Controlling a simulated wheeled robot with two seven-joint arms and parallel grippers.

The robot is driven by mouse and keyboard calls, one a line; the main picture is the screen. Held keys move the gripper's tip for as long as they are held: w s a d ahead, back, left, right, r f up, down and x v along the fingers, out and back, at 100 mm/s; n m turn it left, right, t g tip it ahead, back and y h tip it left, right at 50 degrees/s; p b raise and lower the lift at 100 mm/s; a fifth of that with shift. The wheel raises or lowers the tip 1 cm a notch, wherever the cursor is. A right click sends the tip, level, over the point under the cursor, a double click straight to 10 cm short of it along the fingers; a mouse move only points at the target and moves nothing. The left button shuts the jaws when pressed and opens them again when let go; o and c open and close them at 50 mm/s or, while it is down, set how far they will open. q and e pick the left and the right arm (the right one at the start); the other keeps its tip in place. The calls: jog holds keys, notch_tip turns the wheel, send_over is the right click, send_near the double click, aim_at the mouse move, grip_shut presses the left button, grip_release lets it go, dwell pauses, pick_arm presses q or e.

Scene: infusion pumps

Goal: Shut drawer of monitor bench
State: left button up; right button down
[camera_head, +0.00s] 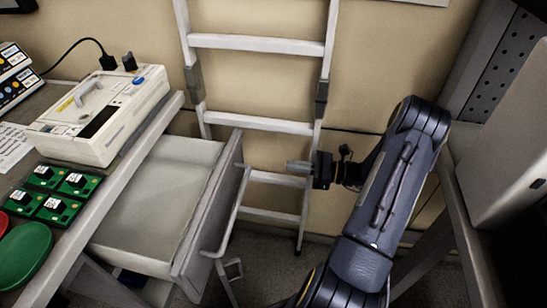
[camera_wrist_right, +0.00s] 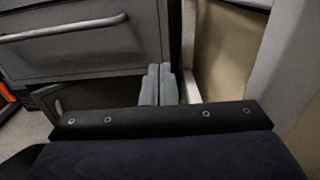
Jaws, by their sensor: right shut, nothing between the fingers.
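The grey drawer (camera_head: 160,200) of the bench (camera_head: 110,195) at the left is pulled out, and its empty inside shows from above. Its front panel (camera_head: 208,225) faces right and carries a long bar handle (camera_head: 236,205). My right gripper (camera_head: 290,167) is shut and empty, to the right of the front panel near its far end, with a gap between them in the head view. In the wrist view the shut fingers (camera_wrist_right: 158,84) are in front of the drawer front (camera_wrist_right: 90,50), near its right edge; the handle (camera_wrist_right: 65,29) is to their left. My left gripper is not in view.
A white pump device (camera_head: 100,115) with a cable stands on the bench, with green boards (camera_head: 62,190) and a green dish (camera_head: 25,250) nearer. A metal ladder (camera_head: 258,125) leans at the wall behind my gripper. Another bench with a grey case (camera_head: 505,150) bounds the right.

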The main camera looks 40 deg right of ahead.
aim_at(184, 148)
jog(key=x, duration=1.3)
jog(key=shift+a+b, duration=0.15)
jog(key=shift+b, duration=0.15)
jog(key=b+x, duration=0.4)
jog(key=x, duration=1.8)
jog(key=shift+a+f, duration=0.1)
jog(key=shift+r, duration=0.3)
